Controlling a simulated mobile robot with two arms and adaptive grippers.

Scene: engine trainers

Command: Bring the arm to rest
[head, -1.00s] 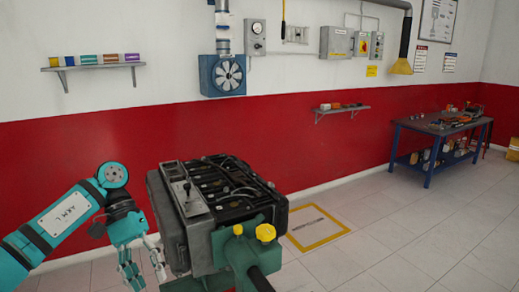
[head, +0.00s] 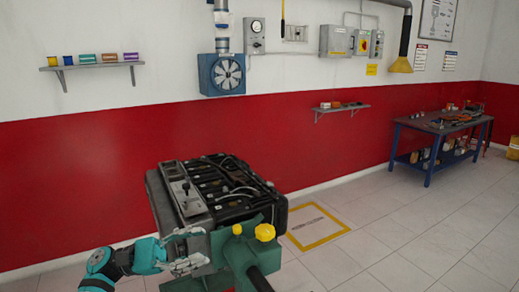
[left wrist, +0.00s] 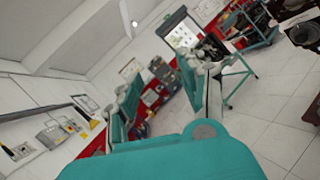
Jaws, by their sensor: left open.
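My left gripper (head: 192,250) is low in the head view, left of the green stand and in front of the engine's lower left side. It is open and I see nothing between its fingers. In the left wrist view its two teal fingers (left wrist: 165,92) stand apart, with the room behind them tilted. The dark engine (head: 222,190) sits on a green stand (head: 235,252) with yellow knobs. I cannot tell whether the gripper touches the stand. My right gripper is in neither view.
A blue workbench (head: 440,126) with tools stands at the far right. A small shelf (head: 340,108) and a higher shelf (head: 92,66) hang on the wall. A yellow-framed floor mark (head: 318,226) lies right of the engine. The tiled floor on the right is clear.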

